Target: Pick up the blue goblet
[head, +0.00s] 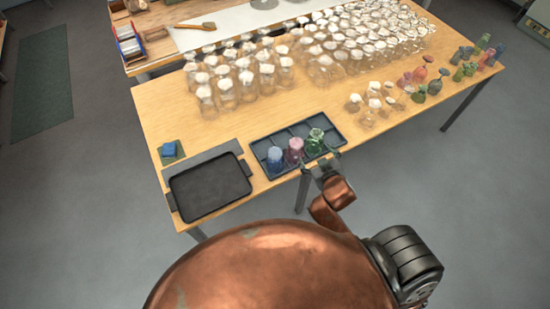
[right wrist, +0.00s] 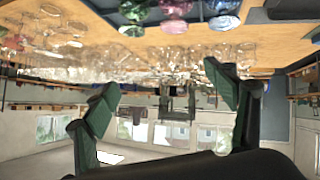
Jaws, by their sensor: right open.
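A blue glass (head: 275,160), likely the blue goblet, stands in the left part of a dark compartment tray (head: 262,141) on the table; its stem is not clear to me. A pink glass (head: 295,152) and a green glass (head: 314,143) stand to its right in the same tray. My right gripper (head: 322,168) is at the table's front edge, just in front of the tray's right part and apart from the blue glass. In the right wrist view its green-padded fingers (right wrist: 165,105) are spread with nothing between them. My left gripper is not in view.
A black handled tray (head: 210,187) lies left of the compartment tray. A blue sponge-like block (head: 169,149) sits behind it. Many clear glasses (head: 245,75) crowd the back of the table (head: 160,100). Coloured glasses (head: 428,82) stand at the right. Bare wood lies between these groups.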

